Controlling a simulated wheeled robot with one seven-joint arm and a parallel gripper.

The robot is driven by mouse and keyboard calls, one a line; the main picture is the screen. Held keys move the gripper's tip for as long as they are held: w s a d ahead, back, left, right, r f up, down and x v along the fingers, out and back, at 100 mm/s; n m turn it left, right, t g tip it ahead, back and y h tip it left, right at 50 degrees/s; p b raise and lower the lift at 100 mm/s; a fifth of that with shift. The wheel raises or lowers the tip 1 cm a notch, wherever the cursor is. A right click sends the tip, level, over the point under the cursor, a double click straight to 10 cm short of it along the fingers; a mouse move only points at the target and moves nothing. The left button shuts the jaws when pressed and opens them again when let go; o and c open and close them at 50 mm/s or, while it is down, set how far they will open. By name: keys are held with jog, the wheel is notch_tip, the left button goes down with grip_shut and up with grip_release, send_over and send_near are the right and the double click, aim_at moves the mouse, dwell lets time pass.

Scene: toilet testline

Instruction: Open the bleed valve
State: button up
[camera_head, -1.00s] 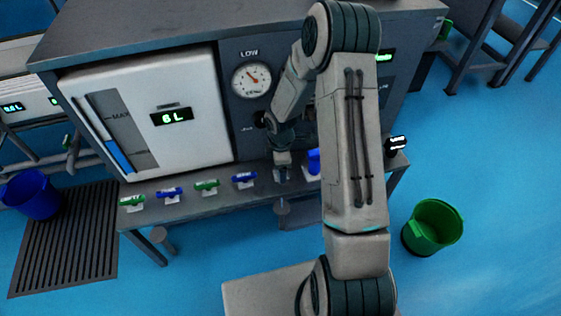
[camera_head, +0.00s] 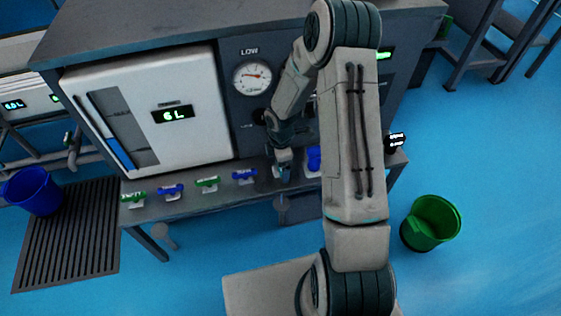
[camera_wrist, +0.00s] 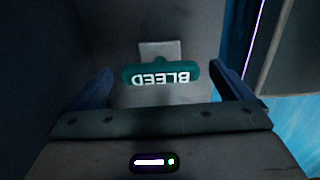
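The bleed valve handle (camera_wrist: 160,74) is a teal bar marked BLEED, upside down in the wrist view, on a pale square mount (camera_wrist: 160,50). My gripper (camera_wrist: 160,67) is open, with one blue finger on each side of the bar and a visible gap between each finger and the bar's ends. I cannot tell how far the fingertips are from it in depth. In the head view my gripper (camera_head: 283,170) is low over the bench's front ledge, right of the row of handles. The bleed handle is hidden there by my arm.
Green and blue handles, including a green one (camera_head: 207,183) and a blue one (camera_head: 244,176), line the ledge to the left. A white tank panel (camera_head: 190,147) reads 6 L. A round gauge (camera_head: 252,77) sits above. A green bucket (camera_head: 430,222) stands on the floor at right.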

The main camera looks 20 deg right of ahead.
jog(key=shift+f+m+b, duration=0.2)
jog(key=shift+m+b, duration=0.5)
jog(key=m+b, duration=0.2)
jog(key=shift+f+m, duration=0.1)
jog(key=shift+m, duration=0.2)
jog(key=m+b, duration=0.3)
jog(key=m, duration=0.1)
jog(key=shift+m, duration=0.3)
jog(key=m+b, duration=0.1)
jog(key=m, duration=0.3)
jog(key=shift+a+b, duration=0.1)
jog(key=shift+b, duration=0.25)
jog(key=m, duration=0.4)
jog(key=shift+r+m+b, duration=0.25)
jog(key=shift+m+b, duration=0.1)
jog(key=shift+m, duration=0.05)
jog(key=s+r+p, duration=0.3)
jog(key=r+p, duration=0.5)
jog(key=r, duration=0.8)
jog(key=s+r+m+t+p, duration=0.1)
jog(key=s+r+p, duration=0.3)
jog(key=r, duration=1.3)
jog(key=shift+s+a+y+p, duration=0.15)
jog(key=shift+y+p, duration=0.15)
jog(key=shift+p, duration=1.9)
